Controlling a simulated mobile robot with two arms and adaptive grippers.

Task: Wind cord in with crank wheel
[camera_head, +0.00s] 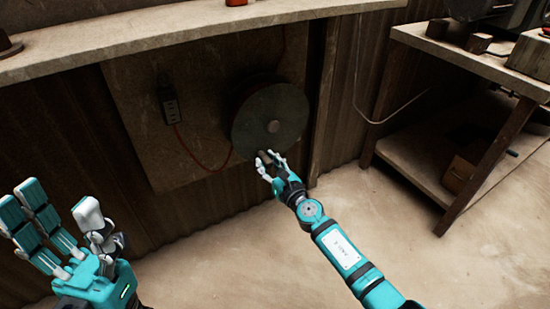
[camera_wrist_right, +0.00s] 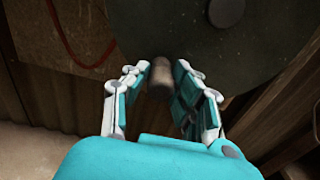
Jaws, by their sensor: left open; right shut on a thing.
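The crank wheel (camera_head: 268,108) is a round, dark grey-green disc on a wall board, with a hub knob at its middle. It also fills the top of the right wrist view (camera_wrist_right: 190,45). A short brown handle (camera_wrist_right: 160,78) sticks out near the wheel's lower edge. My right gripper (camera_head: 270,163) is at the wheel's lower edge, its fingers on both sides of the handle, shut on it. The orange-red cord (camera_head: 205,160) hangs in a loop from the socket block (camera_head: 170,103) to the wheel. My left gripper (camera_head: 65,220) is open and empty at the lower left.
A worn shelf top (camera_head: 150,38) runs above the wheel. A wooden workbench (camera_head: 480,65) with a lower shelf stands at the right. A pale cable (camera_head: 375,121) hangs on the corrugated wall. The floor in front is clear.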

